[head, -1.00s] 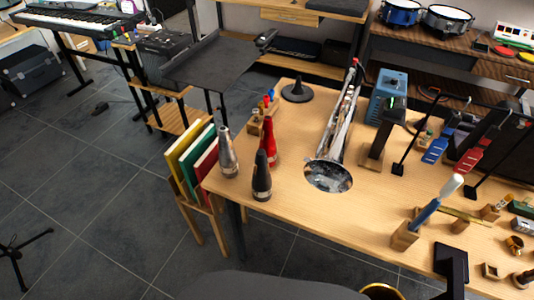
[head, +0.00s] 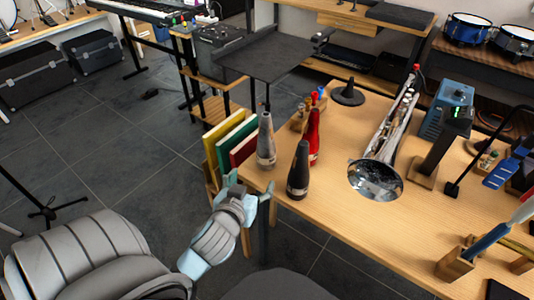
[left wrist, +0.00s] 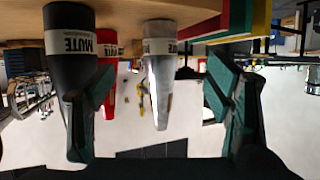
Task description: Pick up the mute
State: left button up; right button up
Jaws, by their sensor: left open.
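Three cone-shaped mutes stand upright near the table's left corner. They are a silver-grey mute (head: 266,142), a black mute (head: 299,172) and a red mute (head: 313,138). My left gripper (head: 250,190) is open and empty at the table's front left edge, just in front of the silver mute. In the left wrist view the picture is upside down. There the silver mute (left wrist: 160,75) shows between the open fingers, farther off. The black mute (left wrist: 70,80) is beside the left-hand finger, partly hidden by it, and the red mute (left wrist: 107,75) is behind. My right gripper is not in view.
A trumpet-like brass instrument (head: 392,135) lies on the wooden table (head: 340,225), its bell right of the mutes. Coloured books (head: 230,140) stand in a rack at the table's left side. A black music stand (head: 265,58) is behind. The table's front middle is clear.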

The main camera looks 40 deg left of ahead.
aim_at(263, 163)
pick_arm(q)
jog(key=b+x, duration=0.4)
jog(key=x, duration=1)
jog(key=shift+w+a+r, duration=0.1)
jog(key=shift+w, duration=0.05)
jog(key=shift+r, duration=0.1)
jog(key=c, duration=1.3)
